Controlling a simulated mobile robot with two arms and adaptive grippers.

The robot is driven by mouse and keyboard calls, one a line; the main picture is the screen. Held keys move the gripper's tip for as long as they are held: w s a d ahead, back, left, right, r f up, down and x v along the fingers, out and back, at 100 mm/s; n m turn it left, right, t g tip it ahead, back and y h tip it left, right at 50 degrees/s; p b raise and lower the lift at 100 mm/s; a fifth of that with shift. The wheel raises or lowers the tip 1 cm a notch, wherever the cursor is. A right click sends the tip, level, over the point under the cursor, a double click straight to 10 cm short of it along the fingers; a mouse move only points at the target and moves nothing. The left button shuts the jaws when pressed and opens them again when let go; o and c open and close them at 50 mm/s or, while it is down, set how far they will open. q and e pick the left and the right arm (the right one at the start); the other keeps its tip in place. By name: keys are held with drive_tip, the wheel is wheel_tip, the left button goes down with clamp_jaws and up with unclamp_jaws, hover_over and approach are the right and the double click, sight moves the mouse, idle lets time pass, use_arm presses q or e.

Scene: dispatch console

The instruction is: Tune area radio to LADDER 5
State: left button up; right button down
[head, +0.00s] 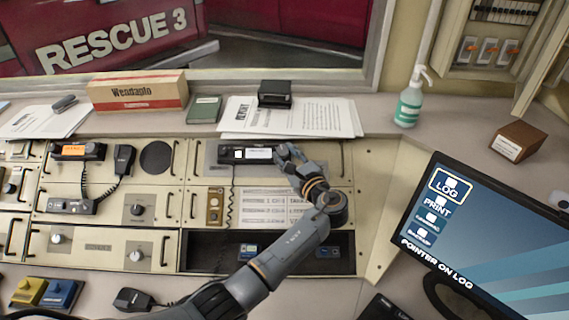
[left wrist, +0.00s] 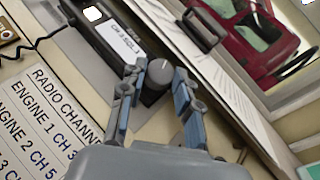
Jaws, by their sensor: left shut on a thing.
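A black radio (head: 228,154) with a small lit white display sits in the upper middle of the console. In the left wrist view its display strip (left wrist: 122,42) seems to read CH 3 SQL, and a grey round knob (left wrist: 159,72) with a pale pointer mark stands at its end. My left gripper (head: 285,154) is at the radio's right end.
Papers (head: 290,116) and a black box (head: 274,94) lie behind the radio. A coiled cord hangs at its left. An orange-display radio (head: 77,151) with a handset (head: 123,160) is at left. A monitor (head: 485,235) and a green-labelled bottle (head: 409,102) stand at right.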

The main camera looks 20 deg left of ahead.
use_arm(q)
drive_tip(key=n+g+b, duration=0.1)
drive_tip(key=n+g+y+b, duration=0.1)
drive_tip(key=n+g+b, duration=0.1)
drive_tip(key=n, duration=0.1)
drive_tip(key=shift+w+d+g+y, duration=0.25)
drive_tip(key=shift+d+g+y, duration=0.05)
drive_tip(key=shift+g+y, duration=0.1)
drive_tip(key=shift+w+r+n+g+b, duration=0.1)
drive_tip(key=shift+n+g+b, duration=0.55)
drive_tip(key=shift+n, duration=0.1)
drive_tip(key=shift+w+r+n+g+b, duration=0.1)
drive_tip(key=shift+n+g+b, duration=0.55)
drive_tip(key=shift+n, duration=0.1)
drive_tip(key=o, duration=1.1)
drive_tip(key=shift+o, duration=0.2)
drive_tip(key=shift+r, duration=0.3)
wheel_tip(320, 180, up, 9)
drive_tip(key=shift+r, duration=0.2)
